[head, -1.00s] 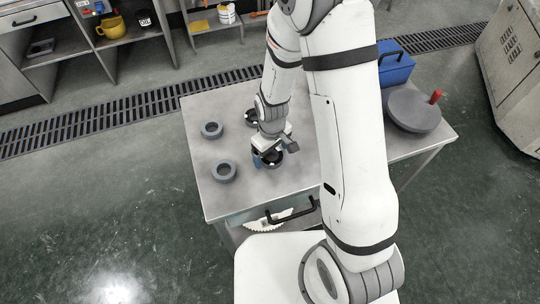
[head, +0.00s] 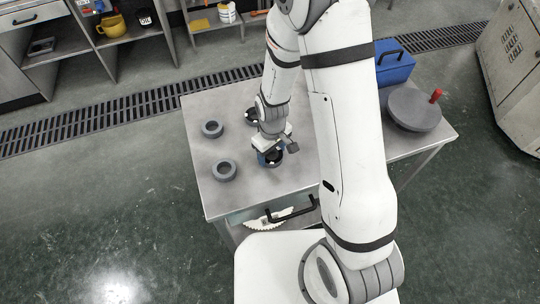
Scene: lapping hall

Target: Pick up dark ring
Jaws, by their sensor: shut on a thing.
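A dark ring (head: 275,161) lies at my gripper (head: 269,156), near the front middle of the grey metal table (head: 213,204). My gripper points down and is shut on this dark ring; its jaws and wrist hide part of it. I cannot tell whether the ring still touches the table. Another dark ring (head: 250,115) is farther back, partly hidden by my arm. Two greyer rings stand apart on the left side: one farther back (head: 212,129) and one nearer (head: 224,170).
A round grey plate (head: 413,108) with a red handle (head: 436,96) and a blue toolbox (head: 394,68) occupy the table's right side. A black drawer handle (head: 292,214) juts from the front. The left front tabletop is clear.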

